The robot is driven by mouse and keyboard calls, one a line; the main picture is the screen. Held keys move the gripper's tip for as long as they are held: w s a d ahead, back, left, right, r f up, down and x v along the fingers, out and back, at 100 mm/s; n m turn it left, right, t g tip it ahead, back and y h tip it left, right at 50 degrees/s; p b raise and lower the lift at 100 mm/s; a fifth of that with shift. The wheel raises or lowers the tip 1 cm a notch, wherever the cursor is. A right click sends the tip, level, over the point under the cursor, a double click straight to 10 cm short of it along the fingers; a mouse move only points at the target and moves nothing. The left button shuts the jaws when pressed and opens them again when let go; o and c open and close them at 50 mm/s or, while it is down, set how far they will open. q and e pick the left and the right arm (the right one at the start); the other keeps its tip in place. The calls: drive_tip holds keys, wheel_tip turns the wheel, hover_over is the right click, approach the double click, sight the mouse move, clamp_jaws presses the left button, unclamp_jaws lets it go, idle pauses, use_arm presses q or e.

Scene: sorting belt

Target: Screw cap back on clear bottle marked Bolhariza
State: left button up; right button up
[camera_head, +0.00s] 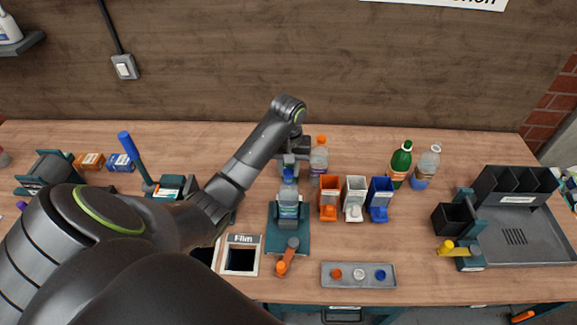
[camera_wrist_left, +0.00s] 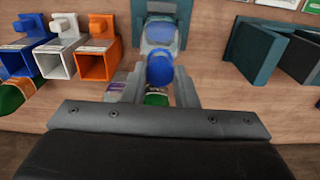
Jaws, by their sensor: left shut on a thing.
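A clear bottle (camera_head: 288,206) stands upright in a teal holder (camera_head: 303,243) at the middle of the bench; its label is too small to read. A blue cap (camera_head: 288,176) is at its top, and it also shows in the left wrist view (camera_wrist_left: 160,72) over the bottle (camera_wrist_left: 158,32). I cannot tell whether the cap is seated on the neck. My left gripper (camera_head: 289,168) reaches in from behind the bottle, with its fingers (camera_wrist_left: 160,88) on either side of the cap, shut on it. My right gripper is not in view.
An orange-capped bottle (camera_head: 319,160) stands close behind and right. Orange (camera_head: 328,190), white (camera_head: 355,190) and blue (camera_head: 380,190) bins stand to the right, before a green bottle (camera_head: 400,165) and another clear bottle (camera_head: 428,165). A grey tray (camera_head: 345,283) lies in front; an orange-handled lever (camera_head: 283,266) is beside it.

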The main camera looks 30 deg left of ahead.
use_arm(q)
drive_tip(key=shift+f, duration=0.45)
idle(0.6)
drive_tip(key=o, duration=1)
